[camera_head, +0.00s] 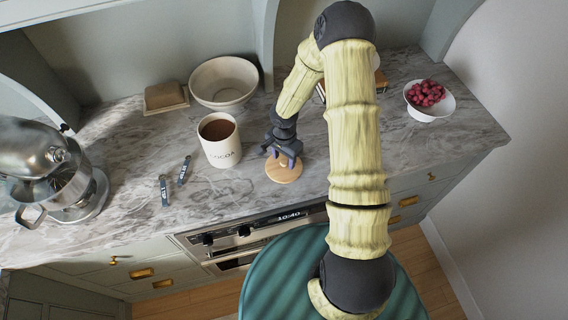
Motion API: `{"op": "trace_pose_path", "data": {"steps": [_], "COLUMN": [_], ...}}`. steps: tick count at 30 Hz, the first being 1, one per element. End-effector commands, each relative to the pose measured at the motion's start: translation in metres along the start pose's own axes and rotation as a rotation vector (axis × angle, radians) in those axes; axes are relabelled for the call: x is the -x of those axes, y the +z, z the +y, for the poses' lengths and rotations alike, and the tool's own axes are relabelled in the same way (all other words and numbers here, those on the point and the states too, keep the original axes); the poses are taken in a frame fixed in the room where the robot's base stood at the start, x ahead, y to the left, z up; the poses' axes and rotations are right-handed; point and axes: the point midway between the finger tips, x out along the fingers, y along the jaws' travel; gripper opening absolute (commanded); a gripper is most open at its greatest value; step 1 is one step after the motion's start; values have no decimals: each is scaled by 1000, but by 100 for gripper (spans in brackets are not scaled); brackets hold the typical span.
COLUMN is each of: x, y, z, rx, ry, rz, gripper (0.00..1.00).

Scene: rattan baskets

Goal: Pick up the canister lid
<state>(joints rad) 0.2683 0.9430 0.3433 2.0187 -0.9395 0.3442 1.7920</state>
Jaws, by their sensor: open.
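The canister lid (283,172) is a round, light wooden disc lying flat on the marble counter, just right of the white cocoa canister (221,150). The canister is open at the top and shows brown contents. My gripper (282,158) is open and points down over the lid, with its fingers close above or around the lid's middle. The fingers hide part of the lid, and I cannot tell whether they touch it.
A white bowl (224,82) and a butter dish (165,97) stand behind. Two small labelled utensils (184,170) lie left of the canister. A stand mixer (50,170) is at far left. A bowl of red berries (429,99) stands at right. The counter's front edge is near the lid.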

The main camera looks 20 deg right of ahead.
Motion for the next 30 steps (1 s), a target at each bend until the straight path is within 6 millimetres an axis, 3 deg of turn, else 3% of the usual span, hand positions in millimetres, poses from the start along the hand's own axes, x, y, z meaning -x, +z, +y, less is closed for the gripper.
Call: {"op": "trace_pose_path", "data": {"steps": [5,20,28,30], "x": [-13,-14,-14,-14], "y": [0,0,0,0], "z": [1,0,0,0], "rx": [0,0,0,0], "ry": [1,0,0,0], "rz": [0,0,0,0], "gripper": [50,50,1,1]}}
